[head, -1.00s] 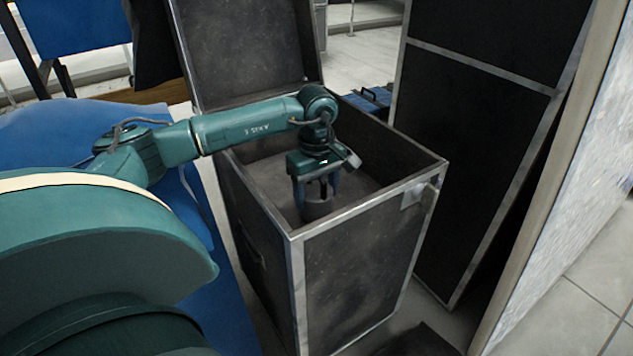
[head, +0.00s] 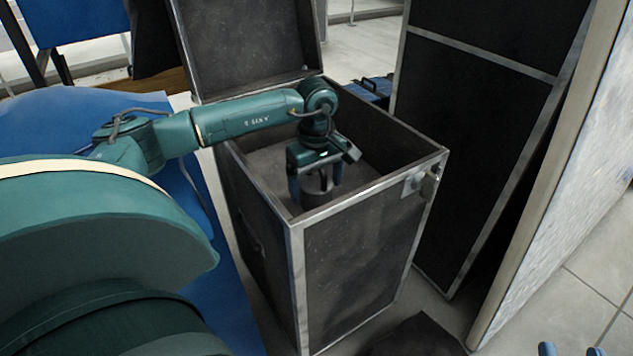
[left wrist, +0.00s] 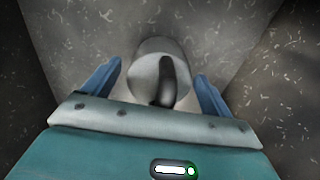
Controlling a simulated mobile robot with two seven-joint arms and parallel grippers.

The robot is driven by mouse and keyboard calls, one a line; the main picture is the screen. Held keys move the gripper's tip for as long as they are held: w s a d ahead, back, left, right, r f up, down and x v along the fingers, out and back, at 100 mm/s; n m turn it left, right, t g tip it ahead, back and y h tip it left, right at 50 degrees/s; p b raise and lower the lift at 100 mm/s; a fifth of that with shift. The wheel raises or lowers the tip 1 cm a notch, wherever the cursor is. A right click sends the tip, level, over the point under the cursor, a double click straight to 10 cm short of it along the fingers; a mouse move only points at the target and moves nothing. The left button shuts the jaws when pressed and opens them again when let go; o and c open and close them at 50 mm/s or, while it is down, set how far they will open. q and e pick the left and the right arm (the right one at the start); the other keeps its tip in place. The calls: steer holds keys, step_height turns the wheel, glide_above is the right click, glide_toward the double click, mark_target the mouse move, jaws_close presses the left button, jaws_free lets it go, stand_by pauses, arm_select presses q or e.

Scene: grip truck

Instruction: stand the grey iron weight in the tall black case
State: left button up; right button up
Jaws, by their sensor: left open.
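The grey iron weight (head: 316,190) is inside the tall black case (head: 355,250), near its front wall, and looks upright. Its foot is partly hidden by the rim. My left gripper (head: 315,184) points down into the case, open, with one blue finger on each side of the weight. In the left wrist view the weight (left wrist: 150,72) shows its round top and dark handle, with gaps between it and both fingers (left wrist: 155,88). Two blue fingertips of my right gripper (head: 571,350) show apart at the bottom right, empty and away from the case.
The case's raised lid (head: 250,45) stands at its back left. A tall black case or panel (head: 475,150) stands close on the right, with a pale board (head: 570,190) beyond. Tiled floor (head: 590,285) is clear at the lower right.

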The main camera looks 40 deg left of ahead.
arm_select(q)
steer(key=shift+r, duration=0.45)
step_height(320, 180, up, 11)
steer(key=p, duration=0.4)
steer(key=shift+f, duration=0.2)
steer(key=shift+r, duration=0.35)
arm_select(e)
steer(key=shift+s+d+f+n+h, duration=0.1)
steer(key=shift+d+n+h, duration=0.35)
steer(key=shift+n+h, duration=0.05)
